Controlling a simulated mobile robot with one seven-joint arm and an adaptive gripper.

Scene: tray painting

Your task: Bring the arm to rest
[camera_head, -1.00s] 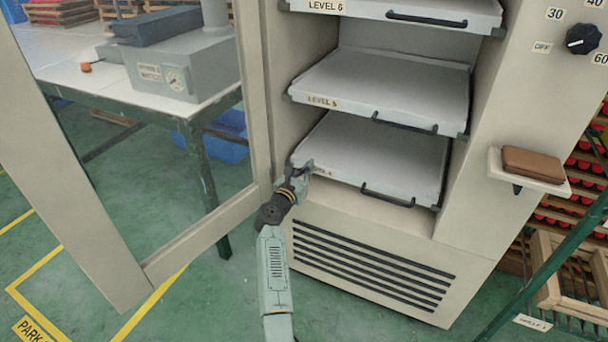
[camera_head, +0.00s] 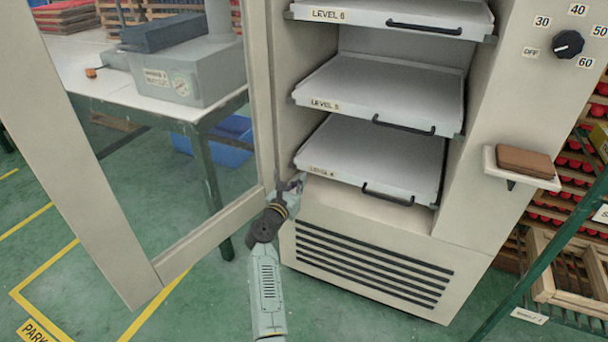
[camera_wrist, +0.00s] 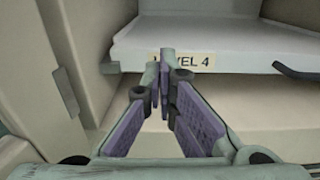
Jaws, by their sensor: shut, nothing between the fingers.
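My gripper (camera_head: 297,182) is shut and empty at the lower left front corner of the open cabinet (camera_head: 460,220), by the hinge side of its door. In the wrist view my gripper's fingertips (camera_wrist: 163,55) meet in front of the level 4 tray (camera_wrist: 220,40) and cover part of its label. I cannot tell whether they touch the tray's front edge. In the head view the level 4 tray (camera_head: 380,158) is pushed in below the level 5 tray (camera_head: 385,90).
The open glass door (camera_head: 205,243) stands left of my arm. The level 6 tray (camera_head: 400,15) is above. A small shelf (camera_head: 500,170) holding a brown block (camera_head: 528,160) and a dial (camera_head: 567,44) are on the cabinet's right side. Green floor lies in front.

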